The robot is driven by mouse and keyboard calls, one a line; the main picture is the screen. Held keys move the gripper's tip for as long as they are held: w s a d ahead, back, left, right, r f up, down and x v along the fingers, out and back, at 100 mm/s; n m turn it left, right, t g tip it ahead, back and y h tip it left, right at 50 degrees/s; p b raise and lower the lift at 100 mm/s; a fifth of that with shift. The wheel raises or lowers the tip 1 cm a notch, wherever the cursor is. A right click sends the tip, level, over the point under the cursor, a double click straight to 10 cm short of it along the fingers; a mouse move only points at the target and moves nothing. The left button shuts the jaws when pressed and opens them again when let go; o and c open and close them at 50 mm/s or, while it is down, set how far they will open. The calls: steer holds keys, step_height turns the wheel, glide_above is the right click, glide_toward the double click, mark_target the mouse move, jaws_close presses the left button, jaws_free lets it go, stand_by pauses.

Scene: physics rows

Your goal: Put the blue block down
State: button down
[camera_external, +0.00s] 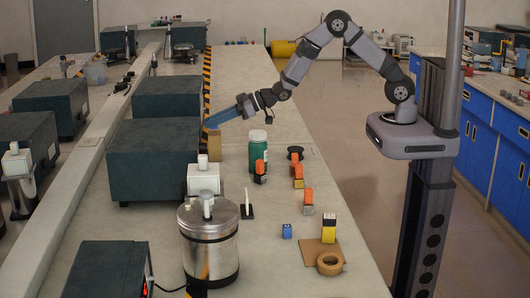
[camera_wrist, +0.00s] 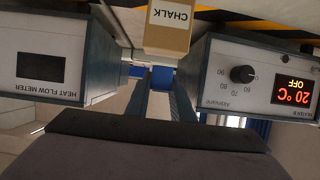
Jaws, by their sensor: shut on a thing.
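My gripper (camera_external: 213,121) is raised over the far left part of the bench, pointing left and slightly down. In the wrist view my two long fingers (camera_wrist: 161,92) are shut on a blue block (camera_wrist: 162,77) at their tips. The held block is hard to make out in the external view. A tan box marked CHALK (camera_wrist: 168,28) is close to the fingertips in the wrist view; I cannot tell whether they touch. Another small blue block (camera_external: 287,231) lies on the bench near the front.
Dark instrument boxes (camera_external: 152,160) stand left of my gripper. A green jar (camera_external: 258,152), several orange-topped items (camera_external: 308,197), a steel canister (camera_external: 208,245) and a tape roll (camera_external: 330,263) stand on the bench. Bare bench (camera_external: 255,85) shows beyond my gripper.

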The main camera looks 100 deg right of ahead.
steer(key=shift+f, duration=0.75)
steer(key=shift+f, duration=0.2)
steer(key=c, duration=1.5)
jaws_free()
steer(key=shift+c, duration=0.2)
steer(key=shift+r, duration=0.1)
steer(key=shift+r, duration=0.2)
steer(key=shift+s, duration=0.25)
steer(key=b+v, duration=0.1)
steer(key=v, duration=1)
steer(key=shift+s+b, duration=0.2)
steer(key=shift+b, duration=0.15)
